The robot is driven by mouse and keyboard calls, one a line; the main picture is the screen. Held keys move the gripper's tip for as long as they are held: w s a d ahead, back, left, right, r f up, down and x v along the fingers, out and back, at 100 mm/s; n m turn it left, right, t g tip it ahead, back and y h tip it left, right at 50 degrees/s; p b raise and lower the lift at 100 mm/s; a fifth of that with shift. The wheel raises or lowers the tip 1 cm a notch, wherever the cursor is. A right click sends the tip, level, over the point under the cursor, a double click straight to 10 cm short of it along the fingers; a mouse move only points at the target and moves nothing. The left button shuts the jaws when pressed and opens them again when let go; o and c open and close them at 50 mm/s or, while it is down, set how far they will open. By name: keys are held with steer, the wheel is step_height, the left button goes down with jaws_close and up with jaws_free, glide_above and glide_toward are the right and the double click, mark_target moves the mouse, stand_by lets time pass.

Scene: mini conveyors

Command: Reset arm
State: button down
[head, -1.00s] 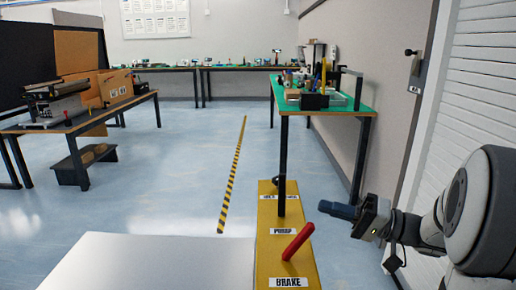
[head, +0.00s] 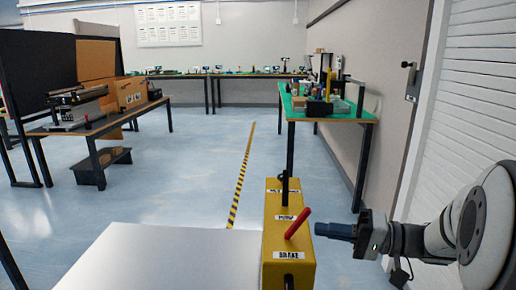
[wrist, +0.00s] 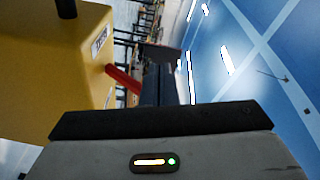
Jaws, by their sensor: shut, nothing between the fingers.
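My gripper (head: 318,230) is shut and empty at the lower right of the head view, pointing left. Its tip is close beside the right side of a yellow control box (head: 290,258); I cannot tell whether they touch. The box carries a red lever (head: 298,224), a black lever (head: 285,187), and labels that read PUMP and BRAKE. In the wrist view my dark gripper fingers (wrist: 158,85) extend away from the wrist, with the yellow box (wrist: 60,70) at left and the red lever (wrist: 122,79) just left of the fingers.
A flat grey metal surface (head: 165,258) adjoins the box on the left. A green-topped bench (head: 345,112) stands ahead at right, a wooden table (head: 112,122) with a machine at left. A white shutter (head: 470,100) is close on the right. Blue floor (head: 190,180) lies open between.

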steer(key=s+a+r+g+h+p, duration=0.25)
steer(key=s+h+p, duration=0.2)
steer(key=p, duration=0.25)
steer(key=s+a+r+g+h+p, duration=0.2)
steer(key=s+a+g+h+p, duration=0.15)
steer(key=s+p, duration=0.25)
steer(key=s+d+r+t+h+p, duration=0.2)
steer(key=d+r+h+p, duration=0.4)
steer(key=r+h+p, duration=0.3)
steer(key=t+p, duration=0.1)
steer(key=p, duration=0.2)
steer(key=shift+s+d+r+t, duration=0.25)
steer(key=shift+d+r+t, duration=0.05)
steer(key=shift+d+r, duration=0.1)
steer(key=shift+f, duration=0.1)
